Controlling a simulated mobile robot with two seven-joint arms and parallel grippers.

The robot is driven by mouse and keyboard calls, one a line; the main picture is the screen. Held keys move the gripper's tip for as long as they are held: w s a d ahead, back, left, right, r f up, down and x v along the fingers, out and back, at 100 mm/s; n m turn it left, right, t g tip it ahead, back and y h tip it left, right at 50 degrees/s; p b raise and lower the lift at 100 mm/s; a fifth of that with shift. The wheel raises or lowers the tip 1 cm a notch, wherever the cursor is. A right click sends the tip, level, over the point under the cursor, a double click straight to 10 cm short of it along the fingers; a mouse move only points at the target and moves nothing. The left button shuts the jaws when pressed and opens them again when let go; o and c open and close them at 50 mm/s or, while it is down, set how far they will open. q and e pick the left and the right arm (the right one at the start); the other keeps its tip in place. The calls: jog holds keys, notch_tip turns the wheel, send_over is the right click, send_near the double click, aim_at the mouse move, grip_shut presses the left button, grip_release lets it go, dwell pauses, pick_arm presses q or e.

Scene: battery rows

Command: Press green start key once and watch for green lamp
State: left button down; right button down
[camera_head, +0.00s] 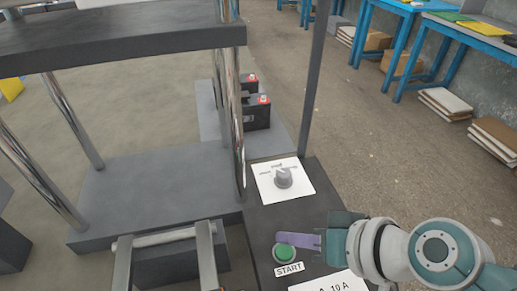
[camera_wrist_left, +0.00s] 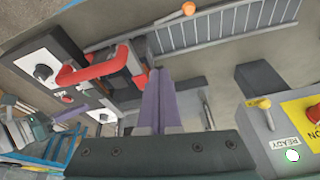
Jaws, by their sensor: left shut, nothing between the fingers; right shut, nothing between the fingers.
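The green start key (camera_head: 284,253) is a round button on the dark panel in the head view, with a START label (camera_head: 289,269) just below it. My right gripper (camera_head: 303,242) comes in from the right with its purple fingers shut and empty. Its fingertips are at the upper right edge of the key; I cannot tell whether they touch it. In the left wrist view a round lamp (camera_wrist_left: 292,155) glows pale green-white beside a READY label (camera_wrist_left: 299,146). My left gripper (camera_wrist_left: 158,85) shows there, shut and empty, away from the lamp; it is not in the head view.
A grey knob (camera_head: 283,178) on a white plate stands behind the key. Black batteries (camera_head: 256,114) sit farther back, near a metal post.

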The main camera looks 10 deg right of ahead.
notch_tip(320, 180, up, 3)
jog(key=shift+f+p, duration=0.1)
jog(key=shift+p, duration=0.95)
jog(key=shift+f, duration=0.1)
jog(key=s+d+r+n+g+h+p, duration=0.2)
jog(key=s+d+r+h+p, duration=0.15)
jog(key=s+r, duration=0.5)
jog(key=s+d+r+n+g+h+p, duration=0.1)
jog(key=s+d+r+g+h+p, duration=0.2)
jog(key=s+r, duration=0.55)
notch_tip(320, 180, up, 37)
jog(key=w+d+t+y+p, duration=0.1)
jog(key=p, duration=3.5)
jog(key=shift+w, duration=0.4)
